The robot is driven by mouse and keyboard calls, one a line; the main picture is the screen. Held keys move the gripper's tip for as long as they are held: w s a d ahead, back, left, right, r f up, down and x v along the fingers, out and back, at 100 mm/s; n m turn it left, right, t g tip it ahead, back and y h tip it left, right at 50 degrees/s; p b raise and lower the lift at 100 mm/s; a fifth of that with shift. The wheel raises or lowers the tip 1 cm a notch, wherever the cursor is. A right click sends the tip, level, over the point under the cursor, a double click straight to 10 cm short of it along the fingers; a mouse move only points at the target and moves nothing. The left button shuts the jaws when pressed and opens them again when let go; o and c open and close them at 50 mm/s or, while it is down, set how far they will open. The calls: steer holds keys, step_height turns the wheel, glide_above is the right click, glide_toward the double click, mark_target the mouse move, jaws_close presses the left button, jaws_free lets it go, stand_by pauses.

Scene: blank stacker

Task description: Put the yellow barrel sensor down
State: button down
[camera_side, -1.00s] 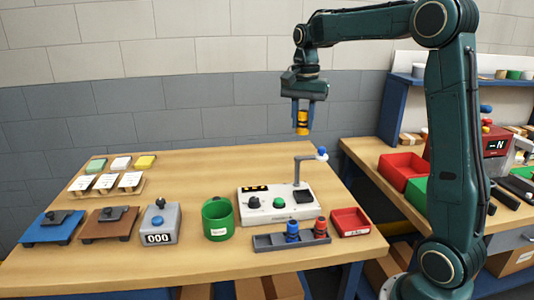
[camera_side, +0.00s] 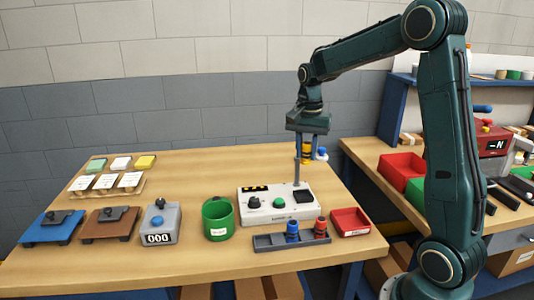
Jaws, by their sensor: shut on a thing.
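The yellow barrel sensor (camera_side: 307,154), yellow with dark bands, is upright between the fingers of my gripper (camera_side: 307,150), which is shut on it. My gripper points down above the back right of the wooden bench. The lower end of the sensor is at about the level of the post's arm. I cannot tell whether they touch.
A grey rack (camera_side: 272,241) holds a blue and a red barrel sensor (camera_side: 321,228) in front of the unit. A red tray (camera_side: 350,221) is to its right, a green cup (camera_side: 217,218) to its left. The bench's back middle is clear.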

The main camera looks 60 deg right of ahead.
steer(key=shift+f, duration=5.45)
steer(key=shift+f, duration=0.35)
steer(key=c, duration=1.1)
jaws_free()
steer(key=shift+c, duration=0.2)
step_height(320, 180, up, 13)
steer(key=shift+f, duration=0.1)
